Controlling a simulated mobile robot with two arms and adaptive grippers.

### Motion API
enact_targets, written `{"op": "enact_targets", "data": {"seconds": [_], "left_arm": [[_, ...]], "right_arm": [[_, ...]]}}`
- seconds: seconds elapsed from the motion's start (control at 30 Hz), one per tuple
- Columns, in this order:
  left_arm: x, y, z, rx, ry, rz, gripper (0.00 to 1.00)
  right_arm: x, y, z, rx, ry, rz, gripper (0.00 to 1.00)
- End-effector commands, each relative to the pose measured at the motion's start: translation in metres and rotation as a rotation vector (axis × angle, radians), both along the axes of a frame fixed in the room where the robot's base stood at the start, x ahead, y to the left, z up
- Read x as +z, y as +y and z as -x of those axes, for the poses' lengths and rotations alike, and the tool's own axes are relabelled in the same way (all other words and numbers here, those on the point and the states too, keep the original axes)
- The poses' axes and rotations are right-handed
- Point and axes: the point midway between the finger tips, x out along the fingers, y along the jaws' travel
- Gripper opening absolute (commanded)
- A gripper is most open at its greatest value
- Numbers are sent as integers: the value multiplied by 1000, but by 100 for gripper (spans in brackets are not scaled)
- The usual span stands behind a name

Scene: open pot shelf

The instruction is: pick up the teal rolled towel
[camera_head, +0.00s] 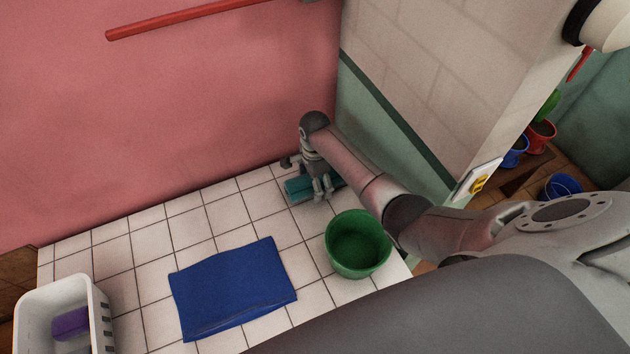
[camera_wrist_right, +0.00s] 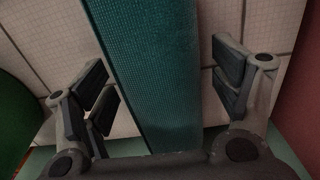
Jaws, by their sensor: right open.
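The teal rolled towel (camera_head: 298,189) lies on the white tiled top near the pink wall, in the back right corner. My right gripper (camera_head: 322,190) is over it from above and hides part of it. In the right wrist view the towel (camera_wrist_right: 155,70) runs lengthwise between the two open fingers of the right gripper (camera_wrist_right: 165,95). A gap shows on both sides, so the fingers appear apart from it. My left gripper is not in view.
A green pot (camera_head: 357,245) stands in front of the towel. A blue folded cloth (camera_head: 232,288) lies mid-counter. A white basket (camera_head: 100,318) with a purple item (camera_head: 70,324) is at the left. The pink wall (camera_head: 200,110) and a tiled pillar (camera_head: 430,70) bound the corner.

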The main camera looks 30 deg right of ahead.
Motion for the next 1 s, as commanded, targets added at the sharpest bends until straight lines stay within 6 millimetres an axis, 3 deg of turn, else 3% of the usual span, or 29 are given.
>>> {"op": "enact_targets", "data": {"seconds": [0.13, 0.53, 1.0], "left_arm": [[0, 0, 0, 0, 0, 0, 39], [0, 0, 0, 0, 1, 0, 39], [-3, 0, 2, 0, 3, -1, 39]], "right_arm": [[0, 0, 0, 0, 0, 0, 83], [0, 0, 0, 0, 0, 0, 32], [9, 0, -1, 0, -3, -1, 30]]}}
